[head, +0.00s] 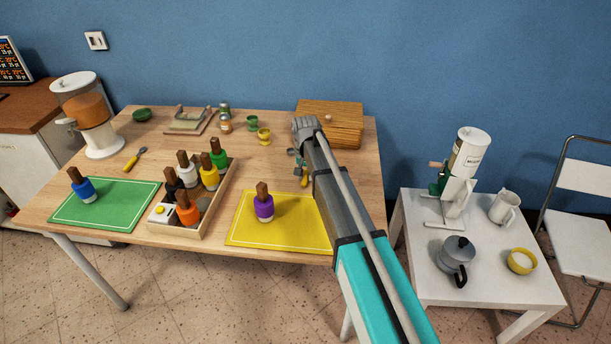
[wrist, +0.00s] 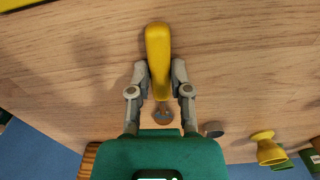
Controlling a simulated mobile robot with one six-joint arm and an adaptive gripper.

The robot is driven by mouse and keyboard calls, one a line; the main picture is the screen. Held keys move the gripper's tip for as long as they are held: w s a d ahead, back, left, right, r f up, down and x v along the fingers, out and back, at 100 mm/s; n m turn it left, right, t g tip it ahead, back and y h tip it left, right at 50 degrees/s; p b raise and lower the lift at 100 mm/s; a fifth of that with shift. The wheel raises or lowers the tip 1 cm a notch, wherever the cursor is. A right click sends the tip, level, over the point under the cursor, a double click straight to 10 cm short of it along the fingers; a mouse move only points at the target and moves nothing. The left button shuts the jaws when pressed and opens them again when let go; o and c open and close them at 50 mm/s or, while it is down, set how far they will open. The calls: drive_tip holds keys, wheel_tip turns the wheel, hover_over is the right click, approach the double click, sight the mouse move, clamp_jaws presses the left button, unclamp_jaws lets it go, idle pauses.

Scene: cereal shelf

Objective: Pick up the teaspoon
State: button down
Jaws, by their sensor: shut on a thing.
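The teaspoon (wrist: 159,45) has a thick yellow handle and a small round metal bowl. My gripper (wrist: 160,75) is shut on its handle, one finger on each side; the bowl points toward my palm in the wrist view. In the head view, my gripper (head: 301,168) is over the right part of the wooden table (head: 350,185), and the yellow handle of the teaspoon (head: 304,181) shows below it. My arm hides part of this area. I cannot tell whether the teaspoon touches the table.
A yellow mat (head: 285,232) with a purple bottle (head: 264,206) lies in front. A stack of wooden boards (head: 345,115) is behind. Yellow (head: 264,136) and green (head: 252,122) egg cups stand to the left. Another yellow-handled utensil (head: 134,161) lies far left.

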drive_tip(key=shift+r, duration=0.15)
wheel_tip(320, 180, up, 2)
drive_tip(key=shift+p, duration=1.15)
drive_tip(key=s+a+r+p, duration=0.1)
drive_tip(key=s+r+p, duration=0.9)
drive_tip(key=s, duration=0.4)
drive_tip(key=shift+r+p, duration=0.3)
drive_tip(key=shift+r, duration=0.05)
